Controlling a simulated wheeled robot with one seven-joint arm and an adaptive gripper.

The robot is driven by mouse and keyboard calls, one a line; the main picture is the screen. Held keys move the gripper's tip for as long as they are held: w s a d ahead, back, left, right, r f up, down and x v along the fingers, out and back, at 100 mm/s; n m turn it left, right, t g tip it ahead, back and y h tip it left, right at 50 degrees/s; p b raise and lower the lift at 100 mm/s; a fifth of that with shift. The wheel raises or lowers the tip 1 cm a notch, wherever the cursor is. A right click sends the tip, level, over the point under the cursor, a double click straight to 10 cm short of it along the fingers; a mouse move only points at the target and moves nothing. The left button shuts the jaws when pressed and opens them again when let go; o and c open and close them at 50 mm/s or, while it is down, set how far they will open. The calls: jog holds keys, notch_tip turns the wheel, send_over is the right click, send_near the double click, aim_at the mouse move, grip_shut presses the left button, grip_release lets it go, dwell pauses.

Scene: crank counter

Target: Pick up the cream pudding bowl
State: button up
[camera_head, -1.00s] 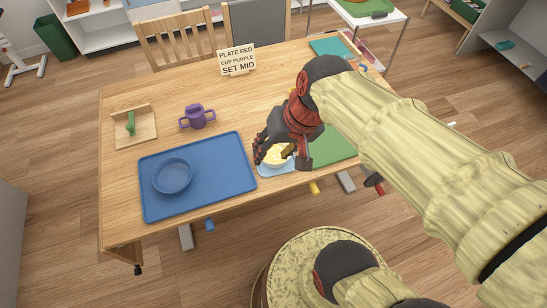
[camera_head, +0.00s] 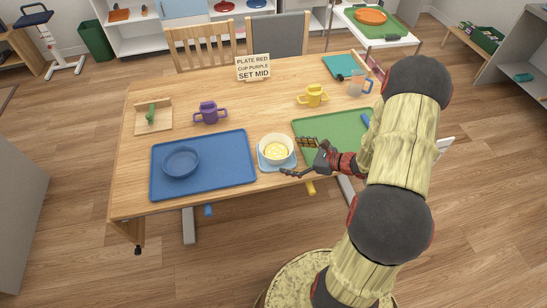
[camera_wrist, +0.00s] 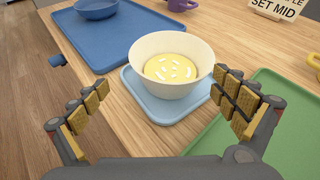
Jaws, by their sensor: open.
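The cream pudding bowl (camera_head: 276,148) stands upright on a small light-blue tray (camera_head: 277,166) between the blue and green mats. It holds yellow pudding with white marks on top. In the wrist view the bowl (camera_wrist: 170,82) is ahead of my gripper, just above the middle, on the light-blue tray (camera_wrist: 168,110). My gripper (camera_head: 296,157) is open and empty, to the right of the bowl in the head view. In the wrist view its two fingers (camera_wrist: 160,112) are spread wide, one to each side below the bowl, and do not appear to touch it.
A blue mat (camera_head: 225,183) with a blue bowl (camera_head: 181,163) lies left. A green mat (camera_head: 330,122) lies right, partly under my arm. A purple cup (camera_head: 210,113), yellow cup (camera_head: 313,96) and sign (camera_head: 253,68) stand behind. The table's middle is clear.

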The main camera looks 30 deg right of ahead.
aim_at(289, 157)
jog(key=shift+s+d+f+m+h, duration=0.2)
jog(key=shift+d+f+m+h, duration=0.1)
jog(key=shift+d+f+m, duration=0.35)
jog(key=shift+w+f+t, duration=0.1)
jog(key=shift+f+t, duration=0.2)
jog(key=b+x, duration=0.1)
jog(key=x, duration=0.1)
jog(key=shift+w+a+f, duration=0.1)
jog(key=shift+w+a, duration=0.05)
jog(key=shift+w, duration=0.05)
jog(key=x, duration=0.1)
jog(key=b+x, duration=0.1)
jog(key=x, duration=0.1)
jog(key=r+b+x, duration=0.1)
jog(key=x, duration=0.1)
jog(key=shift+w, duration=0.3)
jog(key=shift+r, duration=0.1)
jog(key=shift+c, duration=0.4)
jog(key=c, duration=1.1)
jog(key=shift+c, duration=0.7)
jog(key=shift+r, duration=0.2)
